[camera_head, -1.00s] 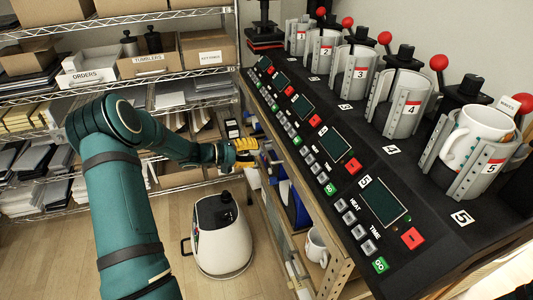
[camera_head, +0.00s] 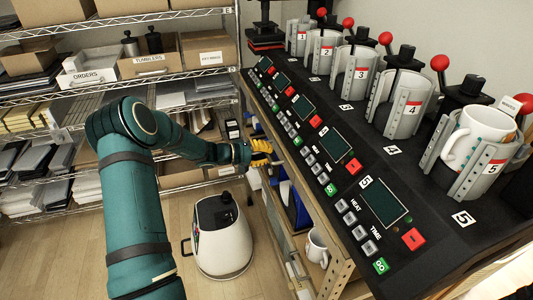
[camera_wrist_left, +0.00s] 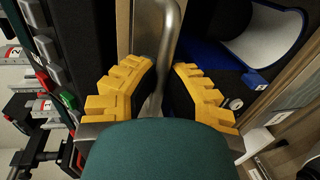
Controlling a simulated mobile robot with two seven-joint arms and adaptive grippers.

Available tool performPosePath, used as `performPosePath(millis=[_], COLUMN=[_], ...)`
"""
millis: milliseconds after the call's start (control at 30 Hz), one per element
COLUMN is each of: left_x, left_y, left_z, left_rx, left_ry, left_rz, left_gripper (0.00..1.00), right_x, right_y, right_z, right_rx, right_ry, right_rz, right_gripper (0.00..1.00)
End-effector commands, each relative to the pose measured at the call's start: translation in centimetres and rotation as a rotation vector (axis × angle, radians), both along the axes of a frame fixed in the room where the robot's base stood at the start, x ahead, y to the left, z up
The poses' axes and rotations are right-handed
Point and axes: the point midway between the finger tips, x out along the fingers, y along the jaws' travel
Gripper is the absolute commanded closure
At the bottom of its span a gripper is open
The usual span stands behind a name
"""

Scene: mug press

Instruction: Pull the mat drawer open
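My left gripper (camera_head: 264,152) reaches the left side of the wooden bench (camera_head: 338,278), just below the press panel. The handle lies over a brown front panel (camera_wrist_left: 146,30), which looks like the drawer front. The drawer's inside and any mat in it are hidden. My right gripper is not in view.
Numbered mug presses (camera_head: 402,105) with red knobs line the bench top; a white mug (camera_head: 478,138) sits in press 5. A blue item (camera_head: 297,207) and another mug (camera_head: 317,246) are in the bench below. A white canister (camera_head: 222,235) stands on the floor. Wire shelves (camera_head: 100,90) stand behind.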

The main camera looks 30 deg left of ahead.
Motion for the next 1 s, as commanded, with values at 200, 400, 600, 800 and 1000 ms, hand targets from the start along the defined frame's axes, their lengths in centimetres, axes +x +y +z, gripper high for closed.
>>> performPosePath(millis=[200, 400, 600, 800, 1000], left_x=[-0.6, -2.9, -6.5, -10.1, -12.9], left_y=[0.5, 2.6, 5.7, 8.7, 11.1], left_z=[0.0, -0.2, -0.2, -0.2, -0.2], left_rx=[0.000, 0.003, 0.002, 0.003, 0.002], left_ry=[0.000, 0.002, 0.002, 0.003, 0.002], left_rz=[0.001, 0.005, 0.007, 0.005, 0.004], left_gripper=[1.00, 1.00, 1.00, 1.00, 1.00], right_x=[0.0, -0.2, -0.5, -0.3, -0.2], right_y=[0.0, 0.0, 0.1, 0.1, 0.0], right_z=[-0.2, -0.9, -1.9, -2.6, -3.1], right_rx=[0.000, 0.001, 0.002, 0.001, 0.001], right_ry=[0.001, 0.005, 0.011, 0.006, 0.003], right_rz=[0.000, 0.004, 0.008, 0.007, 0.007], right_gripper=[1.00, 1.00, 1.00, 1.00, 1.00])
